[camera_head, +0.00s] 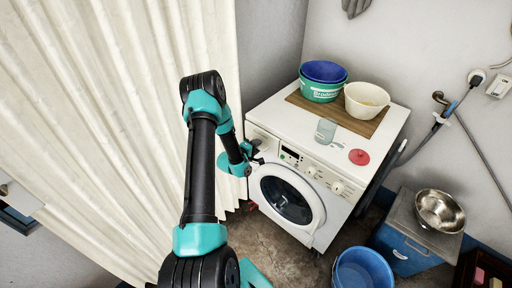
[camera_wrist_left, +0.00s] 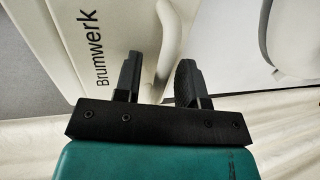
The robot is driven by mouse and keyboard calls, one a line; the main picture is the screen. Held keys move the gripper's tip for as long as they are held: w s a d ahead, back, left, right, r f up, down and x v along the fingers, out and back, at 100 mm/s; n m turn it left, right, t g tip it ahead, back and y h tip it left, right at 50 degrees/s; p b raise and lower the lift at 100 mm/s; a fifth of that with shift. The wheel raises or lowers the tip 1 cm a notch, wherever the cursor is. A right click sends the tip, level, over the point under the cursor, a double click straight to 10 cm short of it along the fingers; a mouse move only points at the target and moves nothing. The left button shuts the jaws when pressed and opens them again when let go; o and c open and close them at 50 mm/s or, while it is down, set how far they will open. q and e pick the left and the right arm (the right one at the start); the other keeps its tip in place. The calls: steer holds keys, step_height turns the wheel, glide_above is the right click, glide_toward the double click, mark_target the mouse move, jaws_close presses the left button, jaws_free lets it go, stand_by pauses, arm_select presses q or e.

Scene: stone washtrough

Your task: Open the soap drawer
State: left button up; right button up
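The soap drawer (camera_head: 265,139) is at the upper left of the white washing machine's front (camera_head: 322,179) in the head view. Its cream front, marked "Brumwerk" (camera_wrist_left: 87,47), fills the upper left of the left wrist view. My left gripper (camera_head: 256,152) is at the drawer front and partly covers it in the head view. In the left wrist view the two black fingers of this gripper (camera_wrist_left: 160,62) stand apart, with cream surface visible between them. Whether they touch the drawer cannot be told. My right gripper is in neither view.
Blue-green basins (camera_head: 322,88), a cream bowl (camera_head: 366,99), a cup (camera_head: 325,131) and a red lid (camera_head: 359,157) sit on top of the machine. A blue bucket (camera_head: 362,270) and a metal bowl (camera_head: 439,211) on a cabinet stand right. A curtain (camera_head: 110,110) hangs left.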

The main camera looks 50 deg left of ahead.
arm_select(q)
jaws_close()
